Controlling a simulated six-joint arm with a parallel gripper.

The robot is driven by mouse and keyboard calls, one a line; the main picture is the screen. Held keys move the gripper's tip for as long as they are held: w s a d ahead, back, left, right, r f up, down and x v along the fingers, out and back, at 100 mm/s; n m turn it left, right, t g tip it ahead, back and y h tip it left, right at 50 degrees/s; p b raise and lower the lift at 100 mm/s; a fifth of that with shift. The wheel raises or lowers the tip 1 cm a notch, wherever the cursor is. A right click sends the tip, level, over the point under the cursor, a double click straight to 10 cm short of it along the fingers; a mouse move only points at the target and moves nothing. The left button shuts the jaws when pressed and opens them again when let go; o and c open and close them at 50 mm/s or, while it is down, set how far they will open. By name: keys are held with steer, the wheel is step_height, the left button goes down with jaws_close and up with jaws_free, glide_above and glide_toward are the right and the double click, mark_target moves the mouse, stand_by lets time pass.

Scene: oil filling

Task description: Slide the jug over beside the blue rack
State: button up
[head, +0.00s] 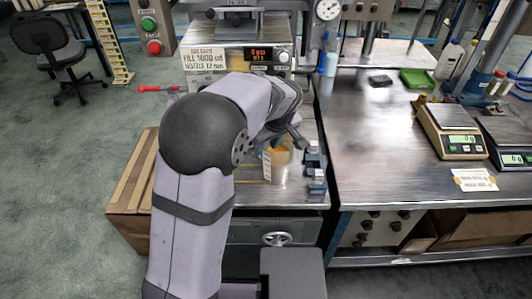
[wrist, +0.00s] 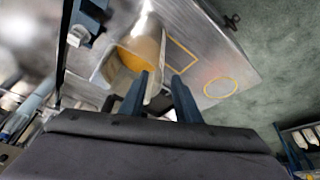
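The jug (head: 277,165) is a clear vessel with amber oil in it, on the metal bench just left of the blue rack (head: 316,170), with a gap between them. In the wrist view the jug (wrist: 135,50) is ahead of my gripper (wrist: 163,80), and part of the blue rack (wrist: 88,18) shows at the upper left. My two dark fingers are apart, close to the jug's near side. A grey part, seemingly the handle, shows between them, nearer the left finger. I cannot tell whether either finger touches it.
Yellow outlines, a rectangle (wrist: 183,55) and a ring (wrist: 221,88), mark the bench right of the jug in the wrist view. The filling machine (head: 240,58) stands behind. A red-handled tool (head: 160,88) is at the back left. Scales (head: 450,130) stand on the right bench.

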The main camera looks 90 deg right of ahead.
steer(key=shift+a+r, duration=0.2)
steer(key=shift+r, duration=0.2)
steer(key=shift+r, duration=0.1)
